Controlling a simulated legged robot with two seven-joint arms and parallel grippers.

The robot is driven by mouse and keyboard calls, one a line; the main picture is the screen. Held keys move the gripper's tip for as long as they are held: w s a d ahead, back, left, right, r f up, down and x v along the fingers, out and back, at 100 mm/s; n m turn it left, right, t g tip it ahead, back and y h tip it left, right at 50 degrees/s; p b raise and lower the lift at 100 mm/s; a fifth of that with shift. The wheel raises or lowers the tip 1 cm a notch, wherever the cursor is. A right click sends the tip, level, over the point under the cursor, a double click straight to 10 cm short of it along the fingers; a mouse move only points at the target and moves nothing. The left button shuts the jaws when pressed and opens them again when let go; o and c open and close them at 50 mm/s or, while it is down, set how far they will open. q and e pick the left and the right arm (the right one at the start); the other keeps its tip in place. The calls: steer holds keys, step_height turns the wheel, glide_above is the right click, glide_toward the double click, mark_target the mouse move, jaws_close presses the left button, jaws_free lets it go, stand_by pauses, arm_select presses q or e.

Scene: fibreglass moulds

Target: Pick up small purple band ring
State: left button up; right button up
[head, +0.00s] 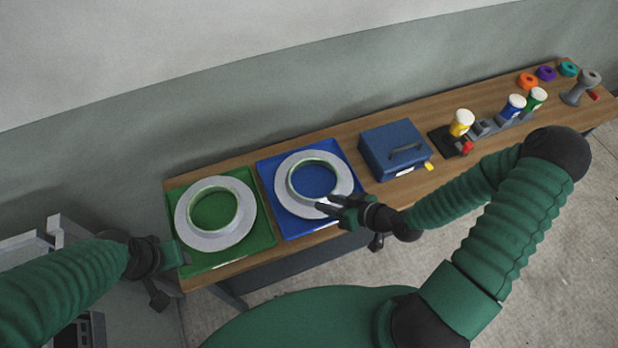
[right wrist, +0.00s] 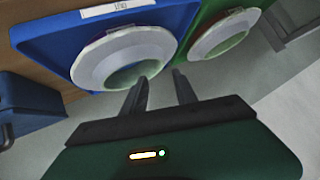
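The small purple band ring (head: 546,73) lies at the far right end of the wooden table, between an orange ring (head: 528,80) and a teal ring (head: 568,69). My right gripper (head: 328,205) is over the front right edge of the white ring mould on the blue tray, far to the left of the purple ring. In the right wrist view its two fingers (right wrist: 160,92) are apart with nothing between them. My left gripper (head: 180,254) is at the front left corner of the green tray; its fingers are not clear. The purple ring is not in the right wrist view.
The green tray (head: 256,236) and blue tray (head: 268,185) each hold a white ring mould. A blue box (head: 390,140) with a handle, several coloured-label jars (head: 462,124) and a grey tool (head: 582,88) stand further right. A wall runs behind the table.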

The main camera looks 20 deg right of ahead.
mark_target(299, 195)
steer(key=x, duration=0.5)
steer(key=p+x, duration=0.1)
steer(key=x, duration=0.1)
steer(key=shift+w+d+f, duration=0.2)
steer(key=shift+w+f, duration=0.1)
steer(key=shift+w, duration=0.05)
steer(key=w+a+f+p, duration=0.2)
steer(key=w+a, duration=0.1)
steer(key=shift+a, duration=0.35)
steer(key=shift+w+a+f, duration=0.1)
steer(key=shift+w+f, duration=0.15)
steer(key=shift+w, duration=0.05)
steer(key=shift+w+d+f, duration=0.1)
steer(key=shift+d+f, duration=0.05)
steer(key=shift+d, duration=0.35)
steer(key=shift+c, duration=1)
steer(key=c, duration=0.5)
arm_select(q)
steer(key=shift+d+r, duration=0.2)
steer(key=shift+r, duration=1.3)
arm_select(e)
steer(key=shift+a, duration=0.25)
jaws_close()
steer(key=shift+s+d, duration=0.1)
steer(key=shift+s, duration=0.15)
